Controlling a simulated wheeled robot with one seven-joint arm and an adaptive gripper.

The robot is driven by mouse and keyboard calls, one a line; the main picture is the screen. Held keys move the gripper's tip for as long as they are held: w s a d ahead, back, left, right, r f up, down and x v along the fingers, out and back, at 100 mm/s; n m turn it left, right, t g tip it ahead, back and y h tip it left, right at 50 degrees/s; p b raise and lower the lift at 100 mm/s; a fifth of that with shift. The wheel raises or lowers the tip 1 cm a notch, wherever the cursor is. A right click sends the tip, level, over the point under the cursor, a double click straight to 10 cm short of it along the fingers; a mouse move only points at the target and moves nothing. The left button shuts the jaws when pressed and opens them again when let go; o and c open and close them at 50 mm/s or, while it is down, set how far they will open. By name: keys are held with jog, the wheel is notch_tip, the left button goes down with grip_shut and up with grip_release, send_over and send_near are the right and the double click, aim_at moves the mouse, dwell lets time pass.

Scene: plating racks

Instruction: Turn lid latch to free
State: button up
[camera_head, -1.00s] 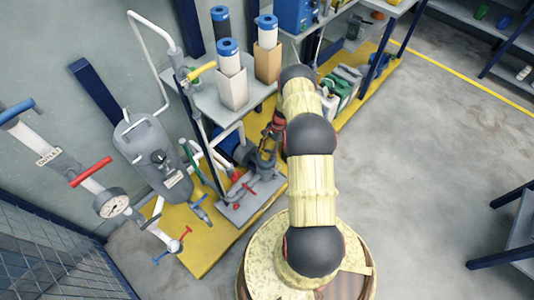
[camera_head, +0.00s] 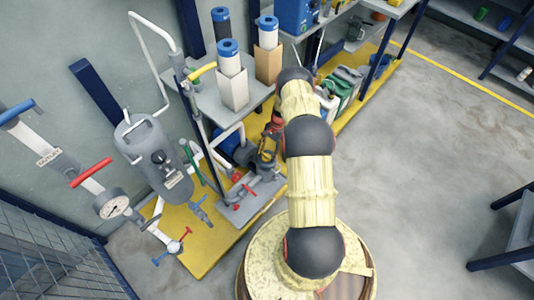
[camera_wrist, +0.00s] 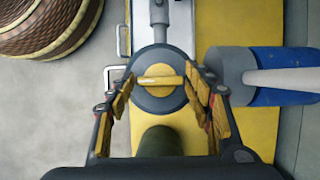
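The latch is a short yellow bar (camera_wrist: 160,82) lying crosswise on a round dark grey lid (camera_wrist: 160,101) in the wrist view. A grey pipe runs from the lid toward the top of that view. My gripper (camera_wrist: 161,88) is open, with one yellow-padded finger on each side of the lid and the bar between them. Gaps show between the fingers and the bar; I cannot tell how deep the fingertips reach. In the head view my arm hides the gripper and latch.
A blue cylinder with a grey end (camera_wrist: 283,91) stands close to the right finger. A dark green cylinder (camera_wrist: 160,141) lies below the lid in the wrist view. The yellow platform (camera_head: 205,240) carries the pipework and the grey tank (camera_head: 157,165). Open floor (camera_head: 420,170) lies to the right.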

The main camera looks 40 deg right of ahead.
aim_at(266, 155)
jog(key=shift+o, duration=1.1)
jog(key=shift+d+r, duration=0.1)
jog(key=shift+d+r, duration=0.15)
jog(key=shift+r, duration=0.1)
jog(key=shift+v, duration=1.25)
jog(key=w+d, duration=0.1)
jog(key=d, duration=1)
jog(key=shift+d+f, duration=0.15)
jog(key=shift+d, duration=0.25)
